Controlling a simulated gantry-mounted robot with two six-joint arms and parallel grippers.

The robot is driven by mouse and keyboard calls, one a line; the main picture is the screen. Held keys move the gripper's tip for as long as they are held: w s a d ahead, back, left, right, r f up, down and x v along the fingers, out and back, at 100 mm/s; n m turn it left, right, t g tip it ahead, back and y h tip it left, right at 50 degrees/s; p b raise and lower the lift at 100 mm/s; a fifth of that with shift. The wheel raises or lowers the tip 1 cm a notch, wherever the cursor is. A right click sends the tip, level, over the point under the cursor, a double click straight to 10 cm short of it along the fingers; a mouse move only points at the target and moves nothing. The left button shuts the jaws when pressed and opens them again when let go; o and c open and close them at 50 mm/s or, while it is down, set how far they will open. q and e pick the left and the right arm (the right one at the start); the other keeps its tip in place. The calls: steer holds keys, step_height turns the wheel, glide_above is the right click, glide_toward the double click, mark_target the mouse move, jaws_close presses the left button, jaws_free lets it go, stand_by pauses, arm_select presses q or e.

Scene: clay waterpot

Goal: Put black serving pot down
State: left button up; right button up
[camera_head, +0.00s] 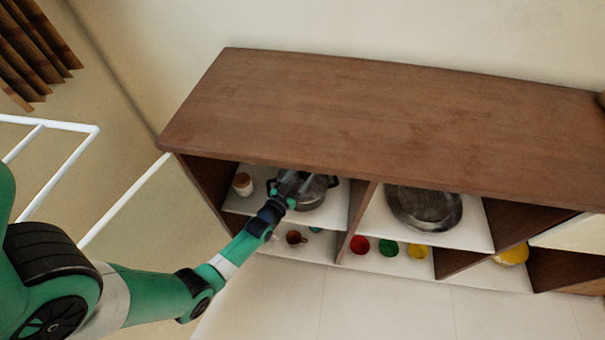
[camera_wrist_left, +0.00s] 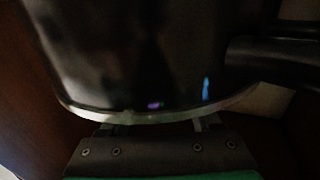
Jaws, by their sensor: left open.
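The black serving pot (camera_head: 314,194) is in the left compartment of the wooden cabinet, on the white upper shelf, with dark side handles. My left gripper (camera_head: 293,184) reaches in from the front and is at the pot's near side, open. In the left wrist view the dark, shiny pot wall (camera_wrist_left: 150,60) fills the picture, with a pale rim along its edge. A black handle (camera_wrist_left: 275,52) sticks out to the right. The fingertips are mostly hidden behind the pot's edge, so I cannot tell whether they touch it. My right gripper is not in view.
The brown cabinet top (camera_head: 370,110) is bare and overhangs the shelves. A small white jar (camera_head: 242,184) stands left of the pot. A dark round pan (camera_head: 424,208) is in the compartment to the right. A cup (camera_head: 296,237) and red (camera_head: 360,245) and green (camera_head: 388,248) items sit below.

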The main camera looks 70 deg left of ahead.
arm_select(q)
steer(key=p+v, duration=0.4)
steer(key=v, duration=0.8)
